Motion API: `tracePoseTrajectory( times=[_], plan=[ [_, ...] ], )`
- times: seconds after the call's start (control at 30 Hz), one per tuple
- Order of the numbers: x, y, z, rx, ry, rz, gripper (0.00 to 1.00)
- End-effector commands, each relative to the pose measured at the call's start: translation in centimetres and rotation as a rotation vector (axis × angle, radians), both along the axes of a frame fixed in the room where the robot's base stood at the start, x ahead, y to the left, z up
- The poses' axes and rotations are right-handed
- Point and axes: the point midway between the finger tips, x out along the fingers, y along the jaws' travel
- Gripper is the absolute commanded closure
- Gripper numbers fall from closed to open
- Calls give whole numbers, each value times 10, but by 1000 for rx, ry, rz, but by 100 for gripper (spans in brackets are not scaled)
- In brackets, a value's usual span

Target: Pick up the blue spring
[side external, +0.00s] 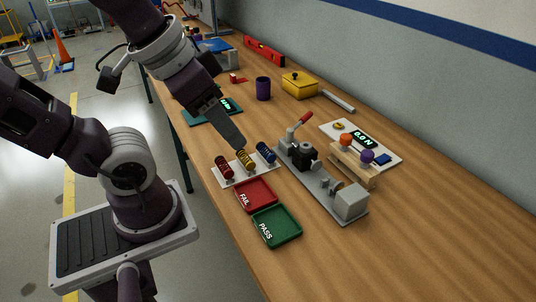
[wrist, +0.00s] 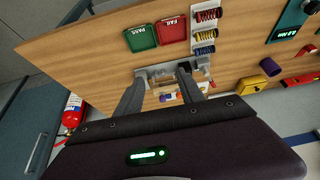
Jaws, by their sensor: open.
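The blue spring (side external: 266,152) sits at the right end of a white rack (side external: 236,175), beside a yellow spring (side external: 245,159) and a red spring (side external: 224,167). In the wrist view the blue spring (wrist: 205,50) is the spring nearest my gripper, right of its fingertips. My gripper (side external: 238,143) is open and empty, pointing down over the bench. In the side view its tip overlaps the top of the yellow spring, left of the blue one. In the wrist view both fingers of my gripper (wrist: 160,74) are spread apart over the grey test fixture.
A grey test fixture (side external: 345,203) with a red-handled lever stands right of the rack. A red FAIL tray (side external: 256,196) and green PASS tray (side external: 277,228) lie in front. A purple cup (side external: 263,89) and yellow box (side external: 299,86) stand behind. The bench's near right is clear.

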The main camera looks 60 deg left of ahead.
Motion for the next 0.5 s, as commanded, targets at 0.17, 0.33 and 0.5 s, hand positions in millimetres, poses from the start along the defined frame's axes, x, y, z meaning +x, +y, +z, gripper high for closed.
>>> tracePoseTrajectory(
  times=[0.17, 0.33, 0.5],
  plan=[
    [73, 36, -17, 33, 181, 20, 55],
    [137, 96, -74, 21, 362, 15, 55],
    [160, 135, -123, -5, 453, 4, 55]
  ],
)
